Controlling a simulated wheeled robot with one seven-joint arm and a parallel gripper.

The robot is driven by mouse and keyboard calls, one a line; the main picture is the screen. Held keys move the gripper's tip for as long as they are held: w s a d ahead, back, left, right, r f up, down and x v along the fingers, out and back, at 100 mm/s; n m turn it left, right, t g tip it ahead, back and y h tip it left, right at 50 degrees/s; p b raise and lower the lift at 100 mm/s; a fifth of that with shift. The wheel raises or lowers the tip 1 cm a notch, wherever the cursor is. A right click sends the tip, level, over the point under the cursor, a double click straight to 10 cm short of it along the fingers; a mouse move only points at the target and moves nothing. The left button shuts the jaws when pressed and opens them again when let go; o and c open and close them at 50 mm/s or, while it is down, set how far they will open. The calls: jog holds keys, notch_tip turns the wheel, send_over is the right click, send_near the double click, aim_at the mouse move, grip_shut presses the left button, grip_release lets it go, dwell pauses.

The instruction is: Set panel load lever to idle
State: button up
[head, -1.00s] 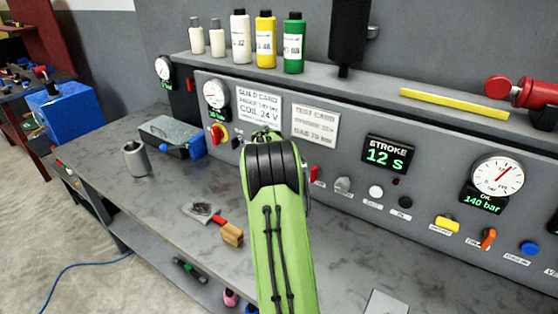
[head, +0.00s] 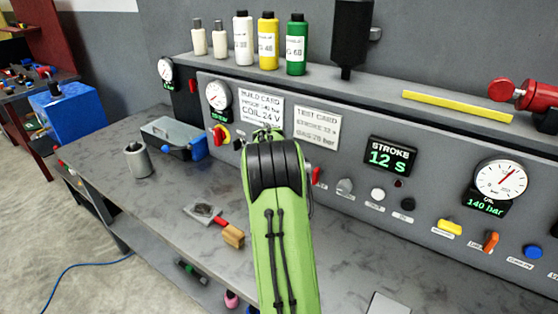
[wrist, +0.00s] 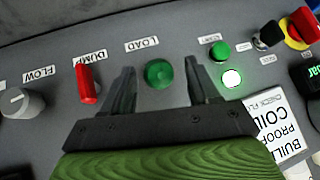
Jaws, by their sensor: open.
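In the wrist view, a round green knob (wrist: 158,74) sits beside the label LOAD (wrist: 142,44) on the grey panel. I see it nearly end-on, so its lever angle cannot be told. My gripper (wrist: 159,66) is open, with one finger on each side of the green knob and gaps between. Whether the fingertips touch the panel cannot be told. In the head view, my green arm hides the gripper and the load control.
In the wrist view, the red DUMP lever (wrist: 88,84) stands close outside the left finger. A small green control (wrist: 220,51) and a lit button (wrist: 232,78) lie to the right. The grey FLOW knob (wrist: 20,101) is far left. A wood-handled tool (head: 232,235) lies on the bench.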

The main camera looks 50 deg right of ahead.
jog(key=v, duration=1.4)
jog(key=shift+s+r, duration=0.1)
jog(key=s+a+r+n+t+y, duration=0.1)
jog(key=s+a+r+n+y, duration=0.2)
jog(key=a, duration=1)
jog(key=s+a+n+t+y, duration=0.1)
jog(key=s+a+n+y, duration=0.3)
jog(key=a, duration=0.8)
jog(key=s+a+f+n, duration=0.4)
jog(key=s+a+n, duration=0.4)
jog(key=s+a, duration=0.3)
jog(key=shift+a+f+n, duration=0.2)
jog(key=shift+a+n, duration=0.2)
jog(key=shift+a, duration=0.05)
jog(key=shift+s, duration=0.15)
